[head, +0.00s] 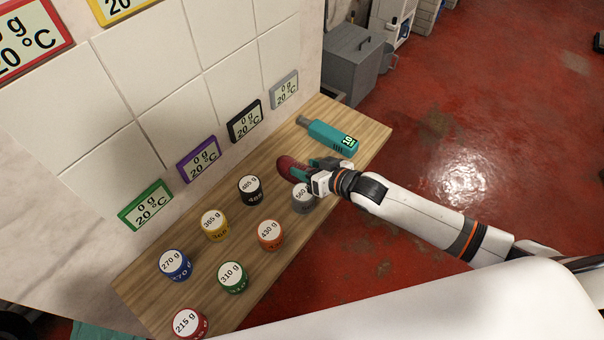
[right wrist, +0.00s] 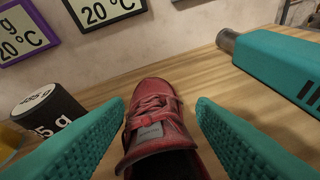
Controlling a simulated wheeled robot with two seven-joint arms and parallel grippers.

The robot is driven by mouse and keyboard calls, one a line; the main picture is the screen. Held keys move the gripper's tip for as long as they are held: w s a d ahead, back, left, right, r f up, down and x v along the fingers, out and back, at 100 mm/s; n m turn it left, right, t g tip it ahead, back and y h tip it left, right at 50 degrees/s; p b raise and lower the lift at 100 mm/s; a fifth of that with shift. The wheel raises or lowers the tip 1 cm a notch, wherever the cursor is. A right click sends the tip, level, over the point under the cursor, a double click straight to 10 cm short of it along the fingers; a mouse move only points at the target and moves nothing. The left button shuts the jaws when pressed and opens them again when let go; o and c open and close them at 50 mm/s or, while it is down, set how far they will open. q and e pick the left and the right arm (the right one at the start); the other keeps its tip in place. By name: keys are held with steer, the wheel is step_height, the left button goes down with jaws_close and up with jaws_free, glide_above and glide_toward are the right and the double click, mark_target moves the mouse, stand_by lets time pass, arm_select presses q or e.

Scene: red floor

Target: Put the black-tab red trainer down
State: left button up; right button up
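The red trainer (head: 292,168) is on or just above the wooden bench near its right end. In the right wrist view the trainer (right wrist: 154,112) points its toe away from me, with laces and a greyish tongue showing and a dark opening at the near edge. I cannot make out a black tab. My right gripper (head: 320,165) is around it. In the right wrist view its teal fingers (right wrist: 160,106) stand apart on either side of the trainer, with narrow gaps showing. My left gripper is not in view.
The wooden bench (head: 146,292) holds several labelled weights, including a grey one (head: 303,199) by my gripper and a black one (head: 250,189). A teal scanner-like tool (head: 330,137) lies beyond the trainer. Small displays line the wall. The bench's far right end (head: 370,128) is bare.

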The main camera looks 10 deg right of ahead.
mark_target(307, 169)
steer(key=c, duration=0.9)
steer(key=shift+r, duration=0.2)
steer(key=shift+c, duration=0.6)
step_height(307, 169, up, 10)
steer(key=shift+f, duration=0.2)
jaws_close()
steer(key=s+d+r+m+t+h, duration=0.1)
steer(key=s+d+r+m+h, duration=0.4)
steer(key=s+r+m+h, duration=0.1)
steer(key=shift+s+r+t, duration=0.4)
steer(key=shift+s+r, duration=0.1)
steer(key=shift+r, duration=0.45)
steer(key=shift+f, duration=0.1)
